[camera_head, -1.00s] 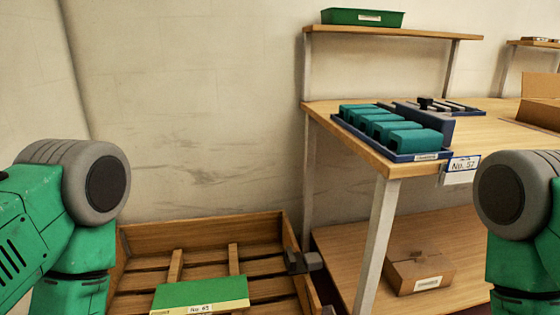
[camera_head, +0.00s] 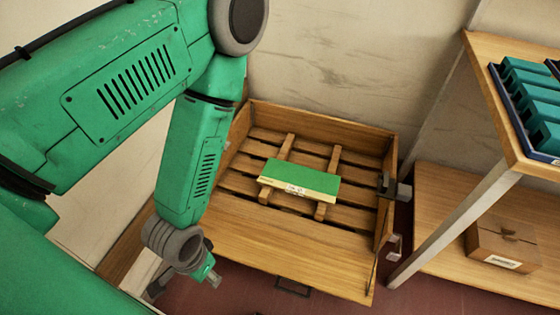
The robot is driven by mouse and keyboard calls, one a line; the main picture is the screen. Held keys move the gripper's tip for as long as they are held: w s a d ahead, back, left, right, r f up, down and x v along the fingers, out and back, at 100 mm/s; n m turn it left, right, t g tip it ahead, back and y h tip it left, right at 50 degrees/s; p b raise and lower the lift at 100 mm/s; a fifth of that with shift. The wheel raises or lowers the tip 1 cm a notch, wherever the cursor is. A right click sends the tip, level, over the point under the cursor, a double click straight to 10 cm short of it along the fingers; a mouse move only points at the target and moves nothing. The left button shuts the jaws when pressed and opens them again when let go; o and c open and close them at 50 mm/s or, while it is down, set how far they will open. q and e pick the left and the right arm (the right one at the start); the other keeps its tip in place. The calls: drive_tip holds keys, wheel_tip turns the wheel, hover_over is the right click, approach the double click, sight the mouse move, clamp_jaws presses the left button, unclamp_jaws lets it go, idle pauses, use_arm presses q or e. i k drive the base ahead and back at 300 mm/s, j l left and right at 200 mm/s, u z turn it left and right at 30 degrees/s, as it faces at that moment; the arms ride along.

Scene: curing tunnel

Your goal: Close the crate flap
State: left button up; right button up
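The wooden crate (camera_head: 318,117) stands on the floor in the middle of the head view. Its front flap (camera_head: 290,245) is lowered and slopes out toward me, with a dark handle (camera_head: 293,288) at its near edge. A green box with a label (camera_head: 305,178) lies on the slats inside the crate. My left gripper (camera_head: 184,285) hangs beside the flap's left near corner; its two fingers look spread apart, with nothing seen between them. A gap to the flap is hard to judge. My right gripper is out of view.
A wooden workbench (camera_head: 490,110) with teal blocks (camera_head: 535,105) stands at the right; its metal leg (camera_head: 450,225) is close to the crate. A cardboard box (camera_head: 503,243) sits on its lower shelf. A dark latch-like piece (camera_head: 394,188) sticks out from the crate's right wall. Red floor shows in front.

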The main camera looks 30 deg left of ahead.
sight(309, 264)
drive_tip(key=l+u, duration=0.8)
drive_tip(key=k+j+u, duration=0.25)
drive_tip(key=u, duration=0.2)
drive_tip(key=i+l+u, duration=0.2)
drive_tip(key=u, duration=0.2)
drive_tip(key=i+l+u, duration=0.2)
drive_tip(key=l+u, duration=0.15)
